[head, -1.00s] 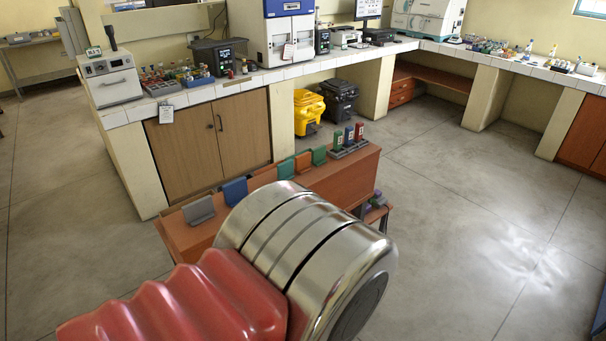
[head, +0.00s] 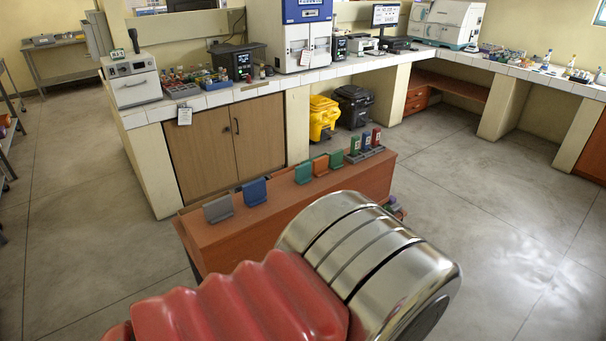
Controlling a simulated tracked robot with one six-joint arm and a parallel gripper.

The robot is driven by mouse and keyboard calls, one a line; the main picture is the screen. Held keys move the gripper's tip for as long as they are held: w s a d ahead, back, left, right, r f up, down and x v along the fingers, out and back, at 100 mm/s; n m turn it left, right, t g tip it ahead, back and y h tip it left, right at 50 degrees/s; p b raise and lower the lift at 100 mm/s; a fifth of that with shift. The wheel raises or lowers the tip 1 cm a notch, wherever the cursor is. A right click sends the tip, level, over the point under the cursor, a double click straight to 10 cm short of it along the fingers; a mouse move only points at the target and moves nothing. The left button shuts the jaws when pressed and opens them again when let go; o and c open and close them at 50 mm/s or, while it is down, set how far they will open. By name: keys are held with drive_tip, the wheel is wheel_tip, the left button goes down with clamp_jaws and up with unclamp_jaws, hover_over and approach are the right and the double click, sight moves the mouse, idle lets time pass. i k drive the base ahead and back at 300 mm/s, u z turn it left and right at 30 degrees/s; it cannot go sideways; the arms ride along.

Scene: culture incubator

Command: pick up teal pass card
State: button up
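Several coloured cards stand in a row along the back of a brown wooden unit. A teal-green card (head: 303,173) stands upright between a blue card (head: 255,192) and an orange card (head: 320,165). A second green card (head: 336,158) is just beyond the orange one; which of the two greens is the teal pass card is hard to tell, but the nearer looks more teal. A grey card (head: 218,208) is at the left end. My red and metal arm covers the lower middle of the view. My gripper is not in view.
The brown unit (head: 345,185) stands before a tiled bench (head: 222,97). Small green, blue and red (head: 376,138) items stand in a grey holder at its right end. Yellow (head: 323,117) and black bins (head: 354,106) are under the bench. Floor at right is clear.

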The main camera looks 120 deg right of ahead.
sight(302, 172)
drive_tip(key=z, duration=0.05)
drive_tip(key=k, duration=1.25)
drive_tip(key=z, duration=0.9)
